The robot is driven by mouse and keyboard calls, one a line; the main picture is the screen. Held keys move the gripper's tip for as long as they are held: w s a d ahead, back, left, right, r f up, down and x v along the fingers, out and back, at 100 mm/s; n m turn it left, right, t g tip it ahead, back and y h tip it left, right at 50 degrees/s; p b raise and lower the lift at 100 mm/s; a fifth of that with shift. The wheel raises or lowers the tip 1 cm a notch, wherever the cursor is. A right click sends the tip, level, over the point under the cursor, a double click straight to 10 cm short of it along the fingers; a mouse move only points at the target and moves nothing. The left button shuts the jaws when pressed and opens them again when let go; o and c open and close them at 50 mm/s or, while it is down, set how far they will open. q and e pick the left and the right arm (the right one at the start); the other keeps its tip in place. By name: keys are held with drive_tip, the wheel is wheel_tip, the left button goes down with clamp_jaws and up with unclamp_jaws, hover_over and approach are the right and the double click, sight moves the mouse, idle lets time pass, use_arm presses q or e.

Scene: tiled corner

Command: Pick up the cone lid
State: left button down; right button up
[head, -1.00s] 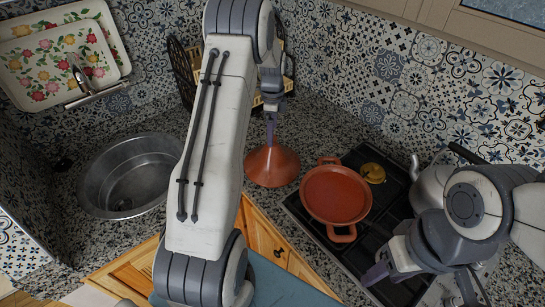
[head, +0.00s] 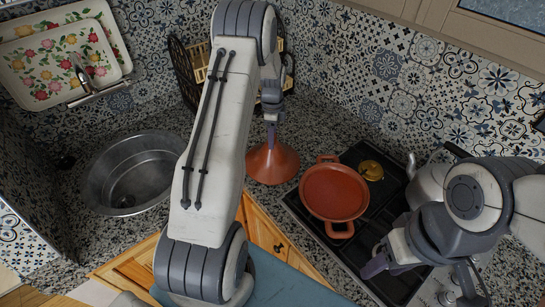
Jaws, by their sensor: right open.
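The terracotta cone lid (head: 272,163) stands on the granite counter, left of the terracotta pot base (head: 334,192). My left gripper (head: 271,138) points down at the lid's narrow top, seen edge-on. Its fingers overlap the tip in the picture, and I cannot tell whether they grip it. The lid appears to rest on the counter. My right gripper (head: 424,284) is open and empty over the front right of the stove, apart from the pot.
The pot base sits on the black stove (head: 393,182), with a small brass-coloured item (head: 371,170) behind it. A grey kettle (head: 430,181) stands behind my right arm. A steel sink (head: 130,175) lies left and a dark rack (head: 186,75) stands behind my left arm.

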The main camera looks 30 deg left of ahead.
use_arm(q)
drive_tip(key=shift+f, duration=0.15)
drive_tip(key=shift+r, duration=0.25)
wheel_tip(320, 180, up, 8)
drive_tip(key=b, duration=0.3)
drive_tip(key=shift+r, duration=0.8)
drive_tip(key=c, duration=1.2)
unclamp_jaws()
clamp_jaws()
